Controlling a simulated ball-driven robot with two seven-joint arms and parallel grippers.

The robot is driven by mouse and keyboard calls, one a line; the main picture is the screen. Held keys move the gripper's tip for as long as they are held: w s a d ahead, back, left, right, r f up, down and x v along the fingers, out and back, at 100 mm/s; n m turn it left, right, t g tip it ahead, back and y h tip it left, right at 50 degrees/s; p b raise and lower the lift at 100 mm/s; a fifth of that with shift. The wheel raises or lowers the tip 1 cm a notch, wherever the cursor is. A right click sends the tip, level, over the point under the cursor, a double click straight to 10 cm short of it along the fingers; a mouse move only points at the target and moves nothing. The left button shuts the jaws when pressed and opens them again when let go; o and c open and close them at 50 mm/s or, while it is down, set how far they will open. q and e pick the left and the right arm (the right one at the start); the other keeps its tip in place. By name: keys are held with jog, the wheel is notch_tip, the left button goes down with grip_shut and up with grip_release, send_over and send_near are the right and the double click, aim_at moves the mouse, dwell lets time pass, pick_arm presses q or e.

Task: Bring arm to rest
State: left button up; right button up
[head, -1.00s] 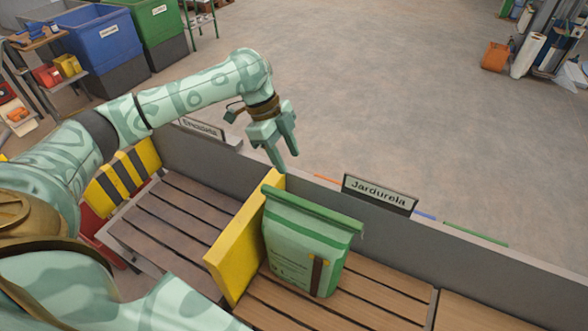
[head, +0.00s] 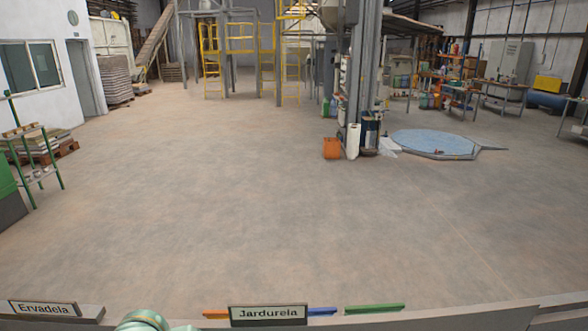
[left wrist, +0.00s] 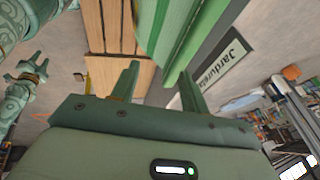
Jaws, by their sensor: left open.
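In the head view only a small mint-green piece of my left arm (head: 143,322) shows at the bottom edge; both grippers are out of that view. In the left wrist view my left gripper (left wrist: 157,88) has its two fingers apart, with nothing between them. The green sack (left wrist: 182,30) is beyond the fingers, at the top of the view, next to the wooden slats (left wrist: 118,65). My right gripper (left wrist: 30,72) shows small at the left of that view; its jaws are too small to judge.
A grey wall with the "Jardureia" sign (head: 267,314) and the "Ervadeia" sign (head: 45,309) runs along the front. The same Jardureia sign (left wrist: 222,66) is near my left fingers. The concrete floor (head: 240,190) beyond is clear. An orange bin (head: 332,148) stands farther off.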

pick_arm(q)
jog(key=s+a+n+t+y, duration=0.3)
jog(key=s+a+n+y, duration=0.6)
jog(key=s+a, duration=0.4)
jog(key=s+d+f+n+g+h+b, duration=0.1)
jog(key=s+d+f+h+b, duration=0.15)
jog(key=f, duration=1.15)
jog(key=s+d+f+g+h+b, duration=0.1)
jog(key=s+d+f+b, duration=0.15)
jog(key=f, duration=1.25)
jog(key=s+f+n+g+h+b, duration=0.2)
jog(key=s+f+b, duration=0.3)
jog(key=s+f, duration=1.5)
notch_tip(320, 180, down, 2)
jog(key=shift+s+f+n+g, duration=0.15)
jog(key=shift+s+n+g, duration=0.15)
jog(key=shift+n+g, duration=0.5)
jog(key=shift+d, duration=0.1)
jog(key=shift+c, duration=1)
jog(key=shift+s, duration=0.15)
